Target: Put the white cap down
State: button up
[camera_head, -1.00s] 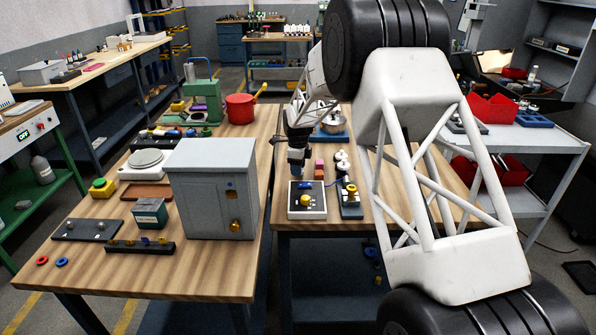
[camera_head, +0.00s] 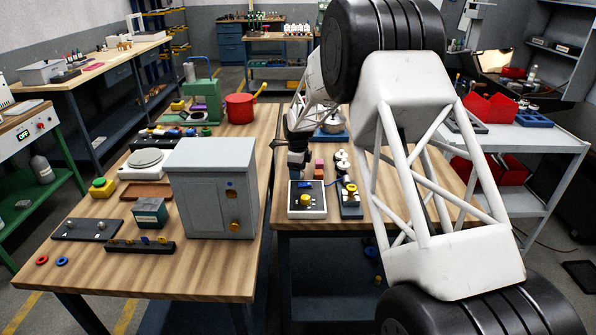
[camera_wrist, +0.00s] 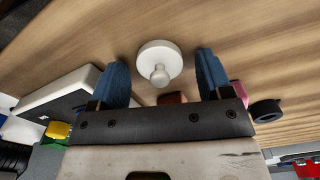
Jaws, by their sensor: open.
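The white cap (camera_wrist: 160,60) is a round disc with a small knob on it. In the wrist view it lies on the wooden table top, between and beyond the two blue fingers of my gripper (camera_wrist: 162,72). The fingers are spread wide, with a clear gap on both sides of the cap, and nothing is held. In the head view my gripper (camera_head: 296,172) hangs over the right-hand table, just behind the white control box. I cannot make out the cap in the head view; the gripper seems to hide it.
The control box (camera_head: 307,211) with a yellow knob stands close in front of my gripper. Small pink and red blocks (camera_head: 319,171) and white round pieces (camera_head: 342,160) are to its right. A grey cabinet (camera_head: 212,190) stands to the left. Bare wood surrounds the cap's far side.

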notch_tip(320, 180, up, 12)
jog(key=shift+r, duration=0.15)
dwell(0.7)
dwell(0.8)
jog(key=s+d+r+n, duration=0.3)
jog(key=s+d+r, duration=0.15)
jog(key=s, duration=0.55)
jog(key=s+d+r+n+t, duration=0.1)
jog(key=s+d+r+n, duration=0.4)
jog(key=s, duration=0.4)
jog(key=s+d+r+n, duration=0.25)
jog(key=s+r, duration=0.35)
jog(key=s, duration=0.4)
jog(key=s+d+f+n, duration=0.1)
jog(key=s+d+n, duration=0.1)
jog(key=s, duration=0.8)
jog(key=s+d+f+n+t, duration=0.1)
jog(key=s+n, duration=0.4)
jog(key=s, duration=0.6)
jog(key=s+d+f+n, duration=0.2)
jog(key=s+d+n, duration=0.1)
jog(key=s, duration=0.8)
jog(key=shift+s+d+f+t, duration=0.25)
jog(key=shift+d+f+t, duration=0.05)
jog(key=shift+d+f, duration=0.1)
